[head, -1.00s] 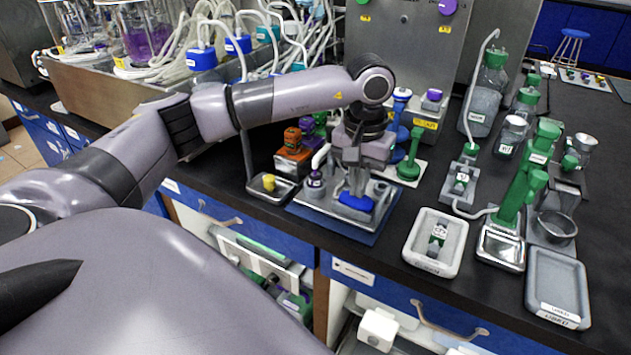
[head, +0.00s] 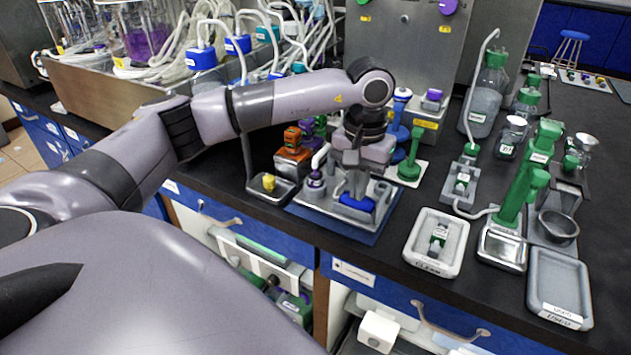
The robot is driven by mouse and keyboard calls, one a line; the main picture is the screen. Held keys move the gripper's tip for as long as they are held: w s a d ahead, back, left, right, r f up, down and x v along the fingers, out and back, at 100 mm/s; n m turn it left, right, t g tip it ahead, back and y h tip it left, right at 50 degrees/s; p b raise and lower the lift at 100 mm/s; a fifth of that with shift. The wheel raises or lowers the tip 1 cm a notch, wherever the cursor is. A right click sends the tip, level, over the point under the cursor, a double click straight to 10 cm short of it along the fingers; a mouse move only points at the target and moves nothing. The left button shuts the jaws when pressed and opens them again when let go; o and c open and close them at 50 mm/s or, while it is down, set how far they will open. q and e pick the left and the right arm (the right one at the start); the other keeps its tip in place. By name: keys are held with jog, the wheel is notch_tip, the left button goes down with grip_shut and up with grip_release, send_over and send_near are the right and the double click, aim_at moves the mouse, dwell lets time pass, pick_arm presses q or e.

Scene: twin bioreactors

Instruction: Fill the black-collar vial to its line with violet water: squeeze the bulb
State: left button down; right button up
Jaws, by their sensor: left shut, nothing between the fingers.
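My left gripper (head: 357,186) points down over a grey tray on a blue mat (head: 330,224), at the front of the black bench. Its fingers look shut, with nothing seen between them. A blue piece (head: 356,204) lies just below the fingertips; I cannot tell whether they touch it or whether it is the bulb. A small purple-capped bottle (head: 315,182) stands left of the gripper. Violet liquid shows in a glass vessel (head: 146,40) at the upper left. I cannot make out the black-collar vial or its line. My right gripper is not in view.
A small grey tray with a yellow piece (head: 268,183) lies left of the mat. A green-capped bottle (head: 486,95), a green stand (head: 522,190), a white tray (head: 421,266) and a grey tray (head: 560,312) are at the right.

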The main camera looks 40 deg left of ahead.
pick_arm(q)
jog(key=shift+r+p, duration=0.9)
jog(key=shift+r, duration=0.4)
notch_tip(320, 180, up, 5)
jog(key=p, duration=0.3)
dwell(0.3)
dwell(0.4)
